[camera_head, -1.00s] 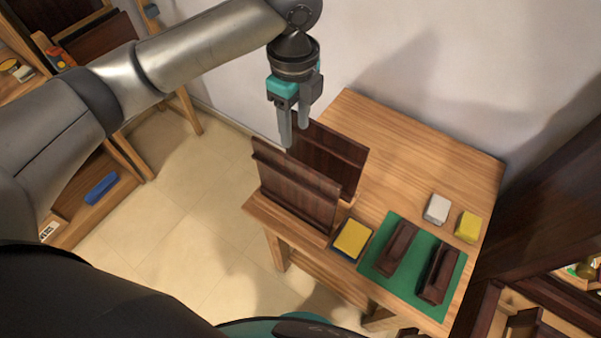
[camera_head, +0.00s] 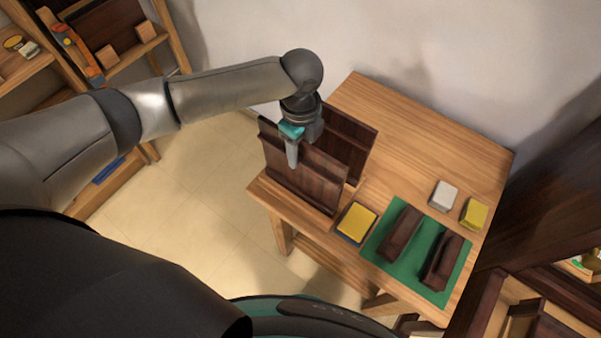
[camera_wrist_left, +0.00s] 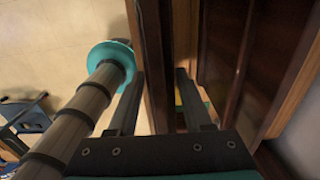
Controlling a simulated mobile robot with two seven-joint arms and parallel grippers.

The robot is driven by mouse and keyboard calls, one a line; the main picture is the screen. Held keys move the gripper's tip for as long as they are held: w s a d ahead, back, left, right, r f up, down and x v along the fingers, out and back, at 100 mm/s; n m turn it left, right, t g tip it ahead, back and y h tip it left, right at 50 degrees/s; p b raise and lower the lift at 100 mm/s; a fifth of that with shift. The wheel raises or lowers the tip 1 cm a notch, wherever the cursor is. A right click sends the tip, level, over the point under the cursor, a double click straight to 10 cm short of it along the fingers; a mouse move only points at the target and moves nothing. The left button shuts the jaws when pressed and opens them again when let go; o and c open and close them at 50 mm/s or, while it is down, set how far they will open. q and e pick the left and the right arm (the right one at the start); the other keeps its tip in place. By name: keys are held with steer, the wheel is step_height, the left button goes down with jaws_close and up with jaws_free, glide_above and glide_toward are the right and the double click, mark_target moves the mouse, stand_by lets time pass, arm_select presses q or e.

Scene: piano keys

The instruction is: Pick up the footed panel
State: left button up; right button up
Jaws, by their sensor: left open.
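Two dark brown wooden panels stand upright on the table's left end: a near panel (camera_head: 312,180) with a ledge along its lower face, and a far panel (camera_head: 350,140) behind it. I cannot tell for certain which one is the footed panel. My left gripper (camera_head: 297,160) is open at the near panel's top edge, one finger in front of its face, the other mostly hidden behind. In the left wrist view the open fingers (camera_wrist_left: 158,74) lie on either side of the near panel's edge (camera_wrist_left: 150,50). My right gripper is not in view.
On the wooden table (camera_head: 410,130) are a yellow sponge-like block (camera_head: 357,222), a green mat (camera_head: 388,262) with two dark wooden blocks, a white block (camera_head: 443,195) and another yellow block (camera_head: 474,213). A wall stands behind. Shelves (camera_head: 130,60) are at the left.

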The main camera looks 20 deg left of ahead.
arm_select(q)
steer(key=shift+f, duration=0.55)
steer(key=shift+r, duration=0.1)
jaws_close()
steer(key=shift+w, duration=0.1)
stand_by(0.8)
